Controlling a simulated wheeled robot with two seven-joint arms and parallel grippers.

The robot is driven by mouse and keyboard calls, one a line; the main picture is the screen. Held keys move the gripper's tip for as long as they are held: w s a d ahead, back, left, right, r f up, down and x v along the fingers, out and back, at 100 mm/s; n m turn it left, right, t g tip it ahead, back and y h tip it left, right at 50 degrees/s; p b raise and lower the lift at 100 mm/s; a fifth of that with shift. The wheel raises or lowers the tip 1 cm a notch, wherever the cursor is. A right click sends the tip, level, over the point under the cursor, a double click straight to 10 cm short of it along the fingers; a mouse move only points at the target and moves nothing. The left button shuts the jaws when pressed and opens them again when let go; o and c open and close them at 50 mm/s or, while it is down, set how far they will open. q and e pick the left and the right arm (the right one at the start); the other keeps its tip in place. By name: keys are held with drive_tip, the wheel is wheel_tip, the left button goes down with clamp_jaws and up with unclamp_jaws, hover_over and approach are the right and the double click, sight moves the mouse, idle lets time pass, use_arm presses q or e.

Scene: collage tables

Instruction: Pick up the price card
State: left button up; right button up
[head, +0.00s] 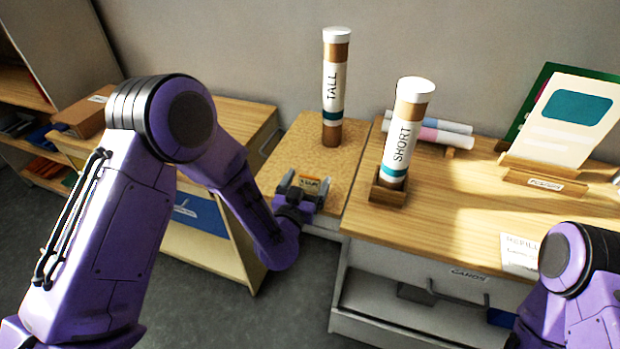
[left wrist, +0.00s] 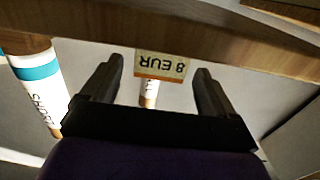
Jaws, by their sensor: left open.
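The price card (head: 313,184) is a small cream card with an orange band, at the front edge of the cork-topped table section. In the left wrist view the price card (left wrist: 162,66) reads "8 EUR" upside down and shows between the fingertips. My left gripper (head: 303,186) is open, with its fingers to either side of the card. In the left wrist view, gaps show between the card and both fingers of my left gripper (left wrist: 160,72). I cannot tell how deep the card sits between them. My right gripper is out of view; only its arm shows at lower right.
A tube marked TALL (head: 334,88) stands behind the card on the cork top (head: 300,150). A tube marked SHORT (head: 403,135) stands in a wooden holder to the right. Rolled tubes (head: 430,130) and a card stand (head: 540,180) are further right. A drawer handle (head: 430,292) juts out below.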

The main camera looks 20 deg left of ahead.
use_arm(q)
drive_tip(key=shift+w, duration=0.15)
drive_tip(key=c, duration=1.2)
